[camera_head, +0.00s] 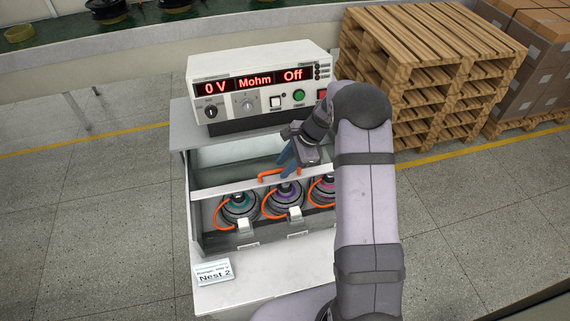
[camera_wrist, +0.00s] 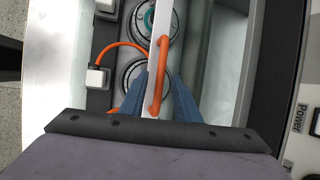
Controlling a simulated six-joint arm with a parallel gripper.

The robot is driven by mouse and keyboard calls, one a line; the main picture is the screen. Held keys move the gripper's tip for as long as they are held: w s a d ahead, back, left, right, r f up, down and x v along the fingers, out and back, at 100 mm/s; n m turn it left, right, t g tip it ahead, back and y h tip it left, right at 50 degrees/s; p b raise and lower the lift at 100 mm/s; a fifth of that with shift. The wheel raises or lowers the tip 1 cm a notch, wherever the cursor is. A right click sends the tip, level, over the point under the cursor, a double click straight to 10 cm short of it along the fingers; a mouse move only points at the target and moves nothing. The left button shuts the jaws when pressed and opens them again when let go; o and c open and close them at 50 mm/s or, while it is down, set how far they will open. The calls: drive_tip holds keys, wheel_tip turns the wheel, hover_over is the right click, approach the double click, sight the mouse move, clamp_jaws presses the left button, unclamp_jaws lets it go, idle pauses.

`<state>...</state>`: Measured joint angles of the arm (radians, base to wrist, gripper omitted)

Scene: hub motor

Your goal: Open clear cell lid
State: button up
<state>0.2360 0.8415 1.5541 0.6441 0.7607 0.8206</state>
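The clear cell lid (camera_head: 225,178) lies shut over the test cell, below the meter box. An orange handle (camera_head: 266,174) stands on its pale front bar. The handle also shows in the wrist view (camera_wrist: 164,60), running lengthwise between the fingers. My gripper (camera_head: 286,163) is at the handle's right part, pointing down. In the wrist view my gripper (camera_wrist: 160,88) has its blue fingers apart, one on each side of the handle. I see no firm contact with it. My arm hides the right end of the cell and lid.
The meter box (camera_head: 262,85) stands close behind the cell, reading 0 V and Off. Several hub motors with orange leads, such as one at the left (camera_head: 238,207), sit inside. A Nest 2 card (camera_head: 213,272) is in front. Wooden pallets (camera_head: 430,65) stand behind at right.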

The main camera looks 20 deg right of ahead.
clamp_jaws()
drive_tip(key=b, duration=0.1)
hover_over(278, 157)
idle(0.5)
unclamp_jaws()
drive_tip(key=shift+s, duration=0.1)
drive_tip(key=b+v, duration=0.3)
drive_tip(key=v, duration=0.4)
drive_tip(key=shift+r, duration=0.2)
drive_tip(key=shift+d, duration=0.1)
idle(0.4)
